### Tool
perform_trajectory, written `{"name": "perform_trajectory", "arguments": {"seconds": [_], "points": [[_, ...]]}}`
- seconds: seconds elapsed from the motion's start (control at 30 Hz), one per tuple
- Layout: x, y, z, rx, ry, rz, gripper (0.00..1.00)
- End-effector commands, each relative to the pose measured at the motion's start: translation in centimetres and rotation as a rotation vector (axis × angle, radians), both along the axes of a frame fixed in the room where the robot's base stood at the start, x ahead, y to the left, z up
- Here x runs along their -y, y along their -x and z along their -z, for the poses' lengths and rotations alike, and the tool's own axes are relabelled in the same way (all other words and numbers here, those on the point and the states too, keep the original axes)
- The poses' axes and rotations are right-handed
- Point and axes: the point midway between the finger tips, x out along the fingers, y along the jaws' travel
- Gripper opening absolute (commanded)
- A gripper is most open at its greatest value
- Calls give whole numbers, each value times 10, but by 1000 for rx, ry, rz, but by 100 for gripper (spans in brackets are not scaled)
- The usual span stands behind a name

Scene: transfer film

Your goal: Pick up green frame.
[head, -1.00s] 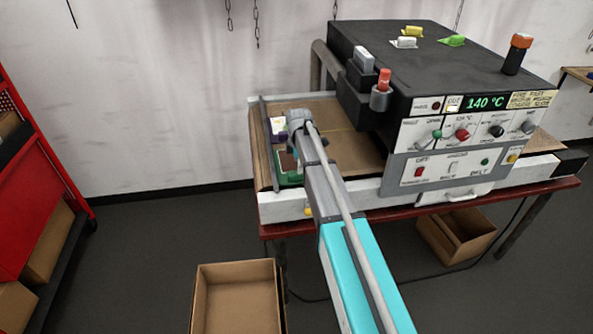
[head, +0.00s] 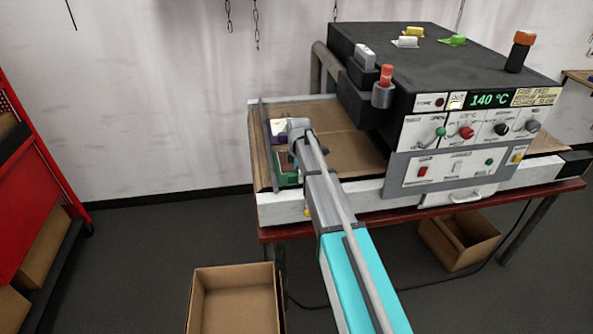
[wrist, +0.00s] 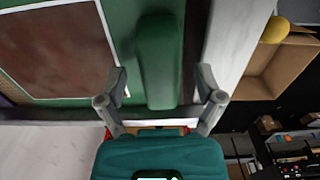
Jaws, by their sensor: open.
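The green frame (head: 289,181) lies at the left end of the machine's conveyor bed in the head view, partly hidden by my arm. In the wrist view it shows a brown panel with a pale edge (wrist: 55,50) and a raised green handle bar (wrist: 160,60). My gripper (wrist: 162,80) is open. Its two fingers stand to either side of the handle's near end in this view, with a gap on both sides. Whether they are level with the handle or above it I cannot tell.
The black oven box (head: 435,70) of the machine stands right of my arm. A dark rail (head: 266,140) runs along the bed's left end. A small white and purple item (head: 278,128) lies behind the frame. An open cardboard box (head: 235,275) is on the floor.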

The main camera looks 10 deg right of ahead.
Motion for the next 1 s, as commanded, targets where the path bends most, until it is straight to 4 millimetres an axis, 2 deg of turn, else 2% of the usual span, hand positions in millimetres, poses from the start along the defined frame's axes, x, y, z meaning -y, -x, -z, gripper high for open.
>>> {"name": "perform_trajectory", "arguments": {"seconds": [0.27, 0.7, 0.73, 1.0], "points": [[0, 0, 0, 0, 0, 0, 86], [0, 0, 0, 0, 0, 0, 4], [0, 0, 0, 0, 0, 0, 0], [0, 0, 0, 0, 0, -1, 0]]}}
